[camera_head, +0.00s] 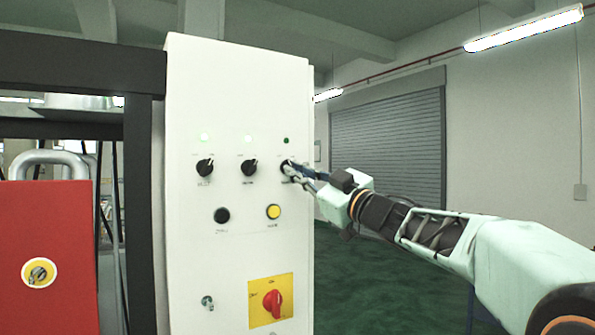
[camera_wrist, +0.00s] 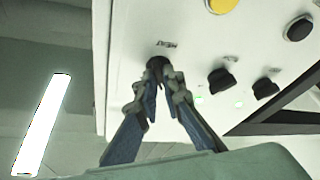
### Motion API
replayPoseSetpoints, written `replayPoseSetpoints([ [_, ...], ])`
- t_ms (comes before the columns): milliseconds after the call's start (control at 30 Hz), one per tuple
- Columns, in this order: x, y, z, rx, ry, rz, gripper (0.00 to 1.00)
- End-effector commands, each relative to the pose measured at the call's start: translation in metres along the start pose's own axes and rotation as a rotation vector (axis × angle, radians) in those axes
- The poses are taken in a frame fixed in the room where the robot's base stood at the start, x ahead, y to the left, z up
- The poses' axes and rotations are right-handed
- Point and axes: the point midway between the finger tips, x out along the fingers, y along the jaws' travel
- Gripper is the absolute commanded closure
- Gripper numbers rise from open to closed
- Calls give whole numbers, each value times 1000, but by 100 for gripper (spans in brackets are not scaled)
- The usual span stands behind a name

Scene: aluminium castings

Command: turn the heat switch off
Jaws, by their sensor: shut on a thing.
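The heat switch (camera_head: 286,165) is a black rotary knob, the rightmost of three in a row on the white control panel (camera_head: 185,265). My gripper (camera_head: 292,172) reaches in from the right and is shut on this knob. In the wrist view my fingertips (camera_wrist: 160,72) close around the dark knob (camera_wrist: 154,62), beside a small label that seems to read HEAT. The fingers hide much of the knob, so its exact angle is hard to tell. The lamp (camera_head: 286,141) above it is dark green, while the lamps over the other two knobs glow pale green.
Two other black knobs (camera_head: 205,168) (camera_head: 249,167) sit to the left. Below are a black button (camera_head: 222,215), a yellow button (camera_head: 273,212) and a red rotary switch (camera_head: 272,304) on a yellow plate. A red box (camera_head: 60,250) stands at left. Open floor lies right of the panel.

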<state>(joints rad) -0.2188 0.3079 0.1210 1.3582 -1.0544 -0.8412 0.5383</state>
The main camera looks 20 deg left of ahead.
Motion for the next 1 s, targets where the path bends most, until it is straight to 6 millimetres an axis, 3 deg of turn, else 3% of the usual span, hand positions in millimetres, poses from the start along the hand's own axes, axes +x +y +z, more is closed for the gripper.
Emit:
replayPoseSetpoints([
  [233, 0, 1, -1, -2, 2, 1, 100],
  [300, 0, 1, -1, -1, 2, 1, 87],
  [433, 0, 0, -1, -1, 1, 1, 75],
  [767, -3, 0, -1, 0, 0, 1, 75],
  [1000, -33, 1, 0, -1, -3, 3, 75],
])
